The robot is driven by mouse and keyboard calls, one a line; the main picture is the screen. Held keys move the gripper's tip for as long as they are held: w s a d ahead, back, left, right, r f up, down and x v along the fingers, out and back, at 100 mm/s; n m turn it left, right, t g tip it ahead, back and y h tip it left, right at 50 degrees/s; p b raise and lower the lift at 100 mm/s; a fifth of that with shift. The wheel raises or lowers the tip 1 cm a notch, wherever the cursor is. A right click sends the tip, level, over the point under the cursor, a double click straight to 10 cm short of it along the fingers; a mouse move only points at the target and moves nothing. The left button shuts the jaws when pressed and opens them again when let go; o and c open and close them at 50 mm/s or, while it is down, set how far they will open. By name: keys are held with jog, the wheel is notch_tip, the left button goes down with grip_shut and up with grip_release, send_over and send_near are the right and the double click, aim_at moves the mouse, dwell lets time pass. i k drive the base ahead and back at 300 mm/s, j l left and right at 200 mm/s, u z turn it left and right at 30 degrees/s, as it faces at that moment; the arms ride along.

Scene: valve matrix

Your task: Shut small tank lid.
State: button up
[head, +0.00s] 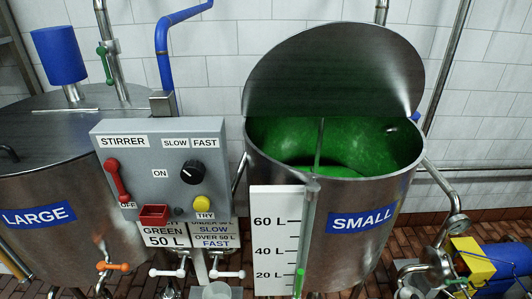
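The small tank (390,222) is a steel cylinder with a blue "SMALL" label, right of centre in the head view. Its lid (335,70) is a round steel disc. It stands raised and tilted up at the back of the rim, so the tank mouth is open. Green colour (350,140) shows inside, with a thin upright rod in the middle. No handle on the lid can be made out. My gripper is not in view.
The large tank (60,235) stands at the left. Pipes (447,70) rise at the right. A blue and yellow pump (490,265) sits at lower right.

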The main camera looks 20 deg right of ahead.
aim_at(345, 69)
jog(key=z, duration=1.05)
